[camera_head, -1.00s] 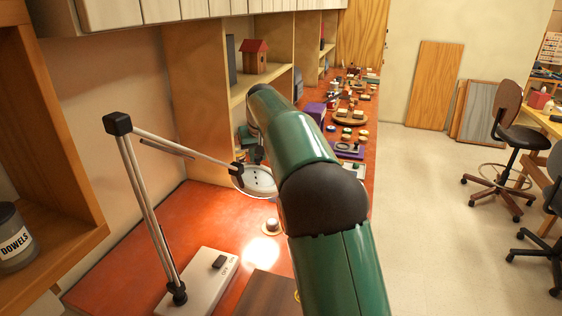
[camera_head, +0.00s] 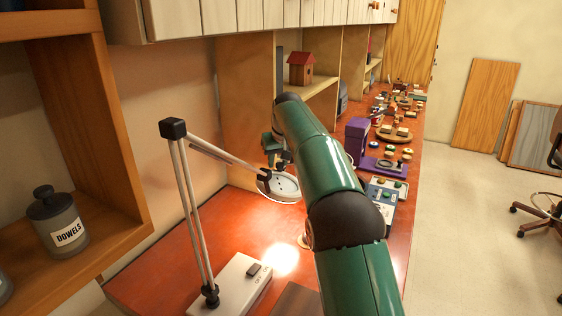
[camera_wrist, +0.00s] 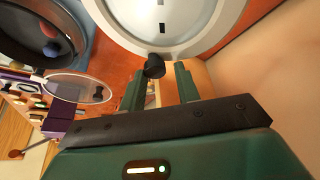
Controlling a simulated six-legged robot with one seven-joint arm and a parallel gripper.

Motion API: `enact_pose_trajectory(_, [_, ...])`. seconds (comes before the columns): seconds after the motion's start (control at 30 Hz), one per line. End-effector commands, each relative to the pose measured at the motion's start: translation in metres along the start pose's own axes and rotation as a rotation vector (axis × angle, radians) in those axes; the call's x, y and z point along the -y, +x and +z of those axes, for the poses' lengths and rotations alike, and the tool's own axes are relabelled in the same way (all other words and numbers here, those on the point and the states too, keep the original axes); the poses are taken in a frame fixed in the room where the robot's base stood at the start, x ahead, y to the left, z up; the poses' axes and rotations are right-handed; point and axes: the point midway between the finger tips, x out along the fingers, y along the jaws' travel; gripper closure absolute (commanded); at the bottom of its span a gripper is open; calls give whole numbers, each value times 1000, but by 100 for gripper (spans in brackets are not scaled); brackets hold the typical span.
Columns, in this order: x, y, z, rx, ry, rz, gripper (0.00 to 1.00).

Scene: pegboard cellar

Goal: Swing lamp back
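The lamp is lit and stands on the red bench. Its white base (camera_head: 232,285) has a dark switch, and its jointed metal arm (camera_head: 190,210) rises to a dark elbow, then slopes down right to the round white head (camera_head: 280,187). The head fills the top of the wrist view (camera_wrist: 185,15). A small dark knob (camera_wrist: 154,68) sticks out from its rim. My gripper (camera_wrist: 158,84) is open, with the knob between or just beyond its fingertips; I cannot tell whether they touch it. In the head view my gripper is by the lamp head, partly hidden behind my green arm.
A shelf with a jar marked DOWELS (camera_head: 58,222) stands at the left. A birdhouse (camera_head: 302,69) sits on a shelf behind the lamp. A purple stand (camera_head: 356,140) and several small items line the bench (camera_head: 400,215). The floor (camera_head: 465,225) at right is mostly clear.

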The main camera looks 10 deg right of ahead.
Motion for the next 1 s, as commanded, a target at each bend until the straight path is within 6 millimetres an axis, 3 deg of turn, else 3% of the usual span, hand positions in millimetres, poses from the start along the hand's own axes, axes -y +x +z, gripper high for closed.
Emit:
enact_pose_trajectory(0.67, [1, 0, 2, 9, 0, -1, 68])
enact_pose_trajectory(0.83, [0, -17, 1, 6, 0, -1, 68])
enact_pose_trajectory(1.0, [0, -52, 1, 5, 0, -1, 68])
